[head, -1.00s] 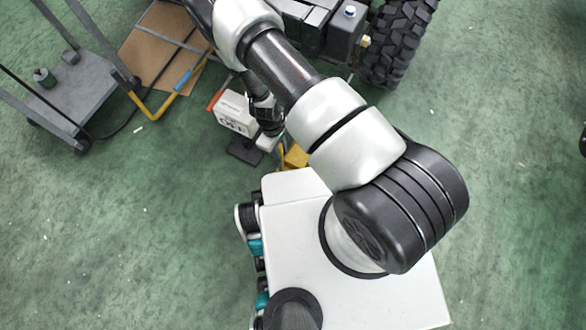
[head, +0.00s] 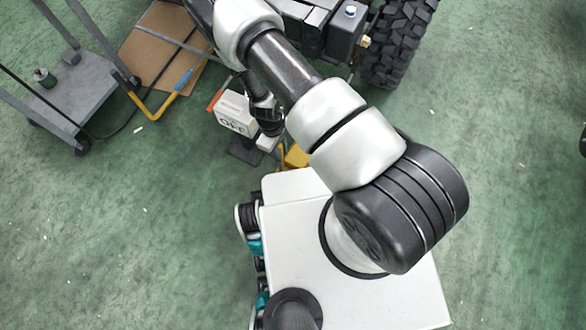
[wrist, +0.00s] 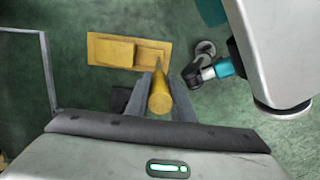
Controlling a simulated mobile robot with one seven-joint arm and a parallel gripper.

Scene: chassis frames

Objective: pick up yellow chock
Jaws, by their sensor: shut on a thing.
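The yellow chock (wrist: 112,50) shows in the wrist view as a flat yellow plate with a raised block, beyond my fingertips. A round yellow bar (wrist: 160,98) comes toward the camera between the fingers; it looks like the chock's handle, but where it joins is hard to see. My gripper (wrist: 159,82) is shut on this bar, one grey finger on each side. In the head view a yellow piece of the chock (head: 296,156) shows beside my white base, partly hidden by my arm.
A white box marked OFF (head: 236,113) stands left of my wrist. A grey cart (head: 62,105) with a yellow-and-blue bar is at the upper left, near a brown board (head: 160,45). A large black tyre (head: 398,40) is at the top.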

